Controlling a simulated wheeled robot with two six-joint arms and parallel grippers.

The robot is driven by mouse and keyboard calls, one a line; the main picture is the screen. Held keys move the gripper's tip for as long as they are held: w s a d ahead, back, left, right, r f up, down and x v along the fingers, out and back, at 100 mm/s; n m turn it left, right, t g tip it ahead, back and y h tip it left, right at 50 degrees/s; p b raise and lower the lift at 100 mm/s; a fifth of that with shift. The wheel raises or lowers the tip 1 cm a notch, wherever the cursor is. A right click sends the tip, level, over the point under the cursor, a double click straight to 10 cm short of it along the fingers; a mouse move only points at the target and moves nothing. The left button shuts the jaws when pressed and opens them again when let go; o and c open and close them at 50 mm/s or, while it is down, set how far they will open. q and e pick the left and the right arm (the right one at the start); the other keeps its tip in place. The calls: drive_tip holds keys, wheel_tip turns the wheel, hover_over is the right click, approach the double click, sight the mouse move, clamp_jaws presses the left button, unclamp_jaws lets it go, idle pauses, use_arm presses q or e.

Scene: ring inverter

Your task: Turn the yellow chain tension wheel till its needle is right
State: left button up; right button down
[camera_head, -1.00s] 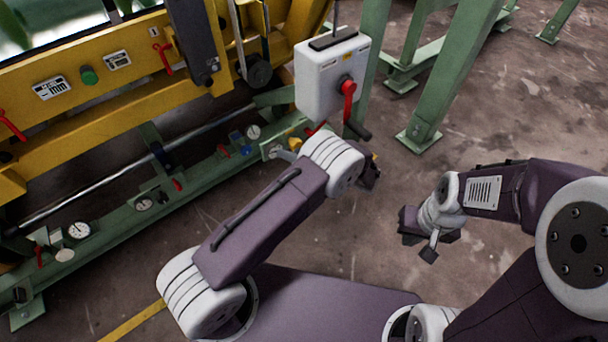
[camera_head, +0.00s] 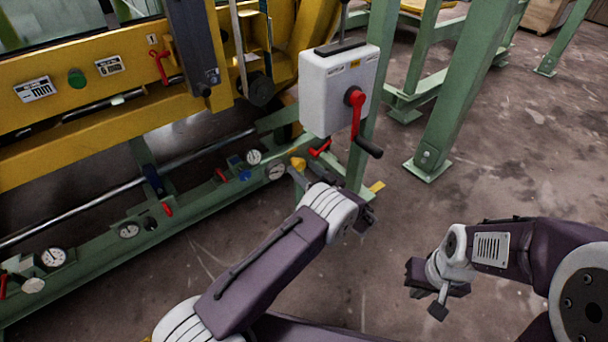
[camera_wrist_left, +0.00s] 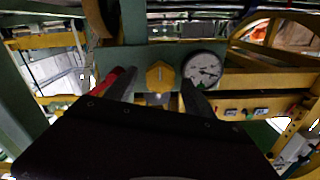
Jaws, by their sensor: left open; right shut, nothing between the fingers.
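The yellow wheel (camera_head: 298,163) is a small faceted knob on the green rail, partly behind my left gripper's fingers in the head view. In the left wrist view the yellow wheel (camera_wrist_left: 160,77) sits ahead, between the two open fingers, with no visible contact. A round white gauge (camera_head: 276,172) with a dark needle is beside it. The gauge (camera_wrist_left: 203,70) shows right of the wheel in the wrist view, its lower part close to a finger. My left gripper (camera_head: 311,174) is open. My right gripper (camera_head: 430,297) is shut and empty, above the floor at the right.
A red handle (camera_head: 320,148) lies close beside the wheel. A white switch box (camera_head: 335,90) with a red lever (camera_head: 356,110) stands above it. Other gauges (camera_head: 254,157) (camera_head: 129,230) line the green rail. A green post (camera_head: 455,105) stands right; floor there is clear.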

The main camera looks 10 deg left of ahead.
use_arm(q)
drive_tip(key=shift+w+a, duration=0.1)
drive_tip(key=shift+a, duration=0.05)
clamp_jaws()
drive_tip(key=shift+m, duration=0.3)
